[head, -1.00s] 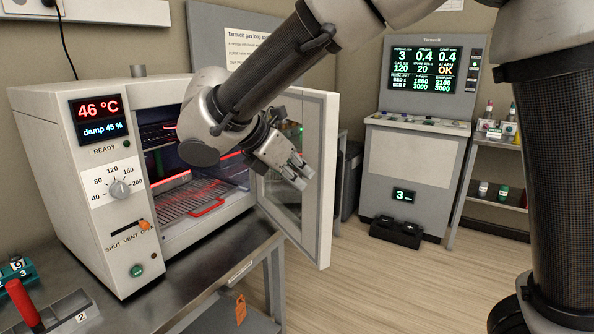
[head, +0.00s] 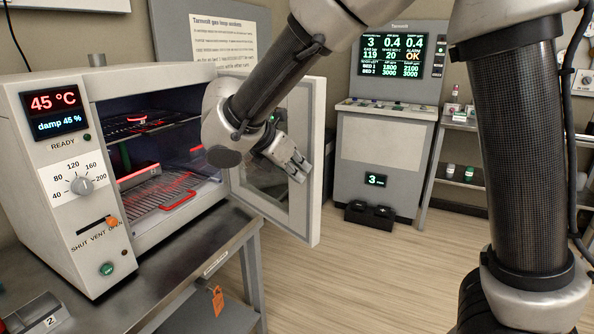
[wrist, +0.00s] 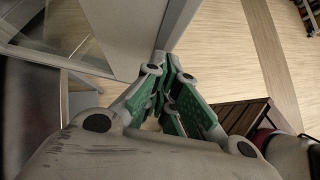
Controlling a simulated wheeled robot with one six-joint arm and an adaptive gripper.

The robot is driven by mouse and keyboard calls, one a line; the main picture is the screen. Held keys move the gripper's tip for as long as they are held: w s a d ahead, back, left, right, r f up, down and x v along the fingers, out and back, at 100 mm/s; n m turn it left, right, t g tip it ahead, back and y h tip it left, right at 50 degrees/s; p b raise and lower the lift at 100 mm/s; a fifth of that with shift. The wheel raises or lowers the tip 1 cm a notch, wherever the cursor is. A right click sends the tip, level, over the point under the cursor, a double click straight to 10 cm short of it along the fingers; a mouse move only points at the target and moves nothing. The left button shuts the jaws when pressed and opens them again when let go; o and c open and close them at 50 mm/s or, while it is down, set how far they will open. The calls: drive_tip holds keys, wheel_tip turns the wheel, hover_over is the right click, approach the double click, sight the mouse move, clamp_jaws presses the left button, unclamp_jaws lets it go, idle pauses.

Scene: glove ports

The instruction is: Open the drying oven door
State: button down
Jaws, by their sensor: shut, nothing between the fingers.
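The drying oven (head: 60,150) stands on a steel bench at the left in the head view, its display reading 45 °C. Its door (head: 306,150) is swung wide open toward the right, with a window in it, and the lit interior shows. Two wire racks (head: 165,190) with red-handled parts are inside. My gripper (head: 298,170) is shut and empty, in front of the inner face of the door near its free edge. In the wrist view the fingers (wrist: 170,95) lie close beside the pale door edge (wrist: 130,35); I cannot tell whether they touch it.
The steel bench (head: 205,250) carries the oven; an orange tag (head: 217,300) hangs from it. A grey gas console (head: 385,150) stands behind, with a shelf unit (head: 460,185) to its right. The wooden floor (head: 370,280) is open in the middle.

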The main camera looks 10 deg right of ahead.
drive_tip(key=w+d+n+t+y, duration=0.2)
drive_tip(key=w+d+n, duration=0.3)
drive_tip(key=w+d, duration=1.3)
drive_tip(key=shift+d+n+t+y, duration=0.4)
drive_tip(key=shift+y, duration=0.3)
drive_tip(key=shift+a, duration=0.1)
